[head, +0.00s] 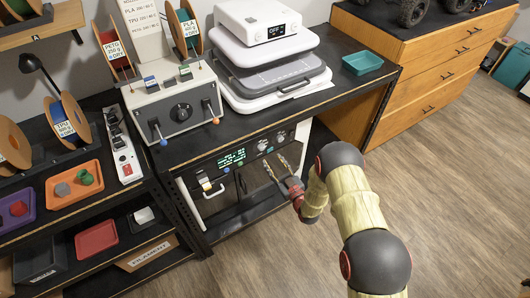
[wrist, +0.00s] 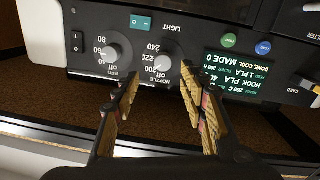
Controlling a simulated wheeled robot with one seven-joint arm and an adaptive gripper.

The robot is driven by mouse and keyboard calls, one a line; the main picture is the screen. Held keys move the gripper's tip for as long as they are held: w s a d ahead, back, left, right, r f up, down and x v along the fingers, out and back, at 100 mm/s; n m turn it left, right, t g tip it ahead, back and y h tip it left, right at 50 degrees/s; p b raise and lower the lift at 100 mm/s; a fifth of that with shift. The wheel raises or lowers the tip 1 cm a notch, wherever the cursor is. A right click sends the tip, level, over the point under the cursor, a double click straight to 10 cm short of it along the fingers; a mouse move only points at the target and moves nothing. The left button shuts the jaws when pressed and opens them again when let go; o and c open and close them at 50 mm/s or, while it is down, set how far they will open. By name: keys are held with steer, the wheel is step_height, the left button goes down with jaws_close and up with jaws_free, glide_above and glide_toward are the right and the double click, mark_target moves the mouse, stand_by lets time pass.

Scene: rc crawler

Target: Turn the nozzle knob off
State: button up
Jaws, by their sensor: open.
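The nozzle knob (wrist: 167,62) is a round light-grey dial on the printer's dark front panel, seen upside down in the wrist view. Numbers and "off" are printed around it; I cannot read its pointer setting surely. It also shows small in the head view (head: 262,144). My gripper (wrist: 160,82) is open and empty, facing the panel. In the wrist view the knob appears between the two fingertips, with no clear contact. In the head view my gripper (head: 276,166) is in front of the panel, low and right of the display.
The similar bed knob (wrist: 113,50) is beside the nozzle knob, close to one finger. A lit display (wrist: 240,92) and green and blue buttons lie on the other side. A light switch (wrist: 141,22) is on the panel too. Floor right of the bench is clear.

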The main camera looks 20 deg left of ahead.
mark_target(263, 149)
steer(key=b+x, duration=0.1)
steer(key=x, duration=0.2)
steer(key=b+x, duration=0.1)
steer(key=x, duration=0.3)
steer(key=shift+a+f, duration=0.15)
steer(key=shift+a, duration=0.3)
steer(key=shift+c, duration=1.2)
jaws_close()
